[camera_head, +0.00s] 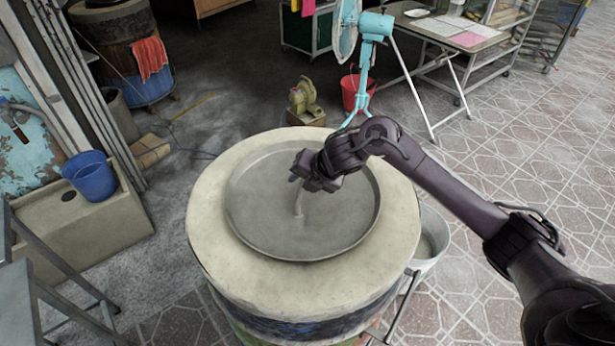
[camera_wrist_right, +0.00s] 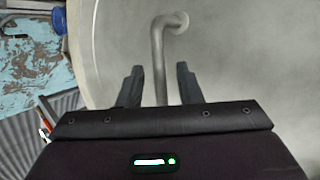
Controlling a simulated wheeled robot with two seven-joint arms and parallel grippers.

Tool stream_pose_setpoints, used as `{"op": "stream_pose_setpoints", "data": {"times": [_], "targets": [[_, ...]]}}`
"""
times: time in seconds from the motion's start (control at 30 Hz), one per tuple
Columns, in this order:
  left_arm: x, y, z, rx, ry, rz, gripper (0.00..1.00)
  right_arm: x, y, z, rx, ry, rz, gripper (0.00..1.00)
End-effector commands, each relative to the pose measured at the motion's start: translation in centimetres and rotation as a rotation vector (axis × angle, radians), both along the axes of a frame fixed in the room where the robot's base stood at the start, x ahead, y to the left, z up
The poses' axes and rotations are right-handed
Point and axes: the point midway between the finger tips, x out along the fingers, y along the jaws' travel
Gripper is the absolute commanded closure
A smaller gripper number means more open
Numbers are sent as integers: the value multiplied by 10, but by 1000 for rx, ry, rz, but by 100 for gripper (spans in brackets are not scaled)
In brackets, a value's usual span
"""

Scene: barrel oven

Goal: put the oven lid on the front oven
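The front oven (camera_head: 205,225) is a wide cream barrel standing in the middle of the head view. The oven lid (camera_head: 255,215) is a round grey metal disc with a raised rim. It lies over the middle of the oven top, and the pale oven rim shows all round it. Its bent handle (camera_head: 298,205) stands up near the middle and also shows in the right wrist view (camera_wrist_right: 158,60). My right gripper (camera_head: 302,182) is over the handle. Its fingers are apart, with the handle between them and gaps on both sides. My left gripper is not in view.
A metal bucket (camera_head: 432,238) stands right of the oven. A blue bucket (camera_head: 90,178) sits on a stone basin at the left. Behind are a small blower (camera_head: 304,96), a turquoise fan (camera_head: 372,30), a red bucket (camera_head: 350,92) and a folding table (camera_head: 450,38). Tiled floor at right is clear.

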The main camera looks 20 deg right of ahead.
Motion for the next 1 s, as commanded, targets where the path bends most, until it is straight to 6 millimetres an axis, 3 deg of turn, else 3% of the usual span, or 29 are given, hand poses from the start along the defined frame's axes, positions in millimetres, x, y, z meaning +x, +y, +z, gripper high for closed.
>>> {"op": "stream_pose_setpoints", "data": {"times": [0.6,1.0], "targets": [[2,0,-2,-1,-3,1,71,-54,-31,87,-2,-4,1,68],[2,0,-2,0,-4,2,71,-61,-34,96,0,-1,-1,68]]}}
